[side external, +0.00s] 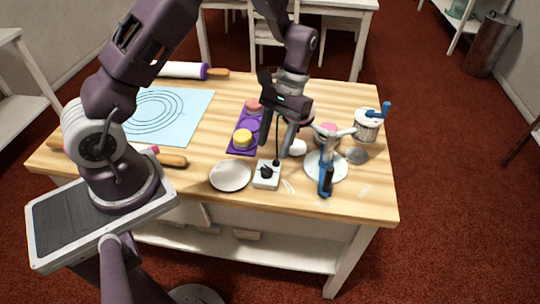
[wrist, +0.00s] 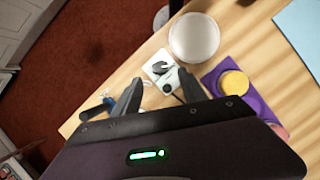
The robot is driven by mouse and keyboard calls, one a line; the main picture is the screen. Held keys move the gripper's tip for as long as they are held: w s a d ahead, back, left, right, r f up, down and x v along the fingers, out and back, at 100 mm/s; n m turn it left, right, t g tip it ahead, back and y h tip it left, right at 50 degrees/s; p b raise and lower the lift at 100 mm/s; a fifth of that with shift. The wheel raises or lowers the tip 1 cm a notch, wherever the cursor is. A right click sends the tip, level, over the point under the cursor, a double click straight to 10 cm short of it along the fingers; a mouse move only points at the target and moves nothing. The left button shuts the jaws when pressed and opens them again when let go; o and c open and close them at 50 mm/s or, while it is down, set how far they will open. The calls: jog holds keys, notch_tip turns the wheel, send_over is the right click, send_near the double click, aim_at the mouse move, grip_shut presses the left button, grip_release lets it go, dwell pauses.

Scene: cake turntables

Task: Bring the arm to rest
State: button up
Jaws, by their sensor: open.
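My gripper (side external: 282,142) is open and empty above the right part of the wooden table in the side view. Its two fingers point down, near a small white box with a black knob (side external: 267,174). In the wrist view the fingers (wrist: 160,98) are spread apart, and the box (wrist: 160,70) shows beyond them. A purple tray (side external: 235,149) with a yellow round piece (side external: 242,138) and a pink round piece (side external: 253,105) lies left of the gripper. My gripper appears apart from these things, though its exact height is hard to tell.
A white round plate (side external: 230,176) sits left of the box. A turntable (side external: 325,167) with a blue-handled tool (side external: 326,180) stands to the right, near a crank-handled canister (side external: 368,125). A blue mat (side external: 180,112) and rolling pin (side external: 182,70) lie on the left.

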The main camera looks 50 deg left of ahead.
jog(key=shift+w+r, duration=0.1)
jog(key=shift+r, duration=0.3)
jog(key=s+d+r+m+t, duration=0.1)
jog(key=s+r+t, duration=0.1)
jog(key=r, duration=0.6)
jog(key=s+d+r+t, duration=0.1)
jog(key=s+r+t, duration=0.15)
jog(key=r, duration=0.55)
jog(key=s+r+m+t+y, duration=0.1)
jog(key=s+r+t, duration=0.4)
jog(key=s, duration=0.9)
jog(key=shift+d+r+m, duration=0.45)
jog(key=shift+r+m, duration=0.15)
jog(key=shift+r, duration=0.25)
jog(key=shift+s, duration=0.1)
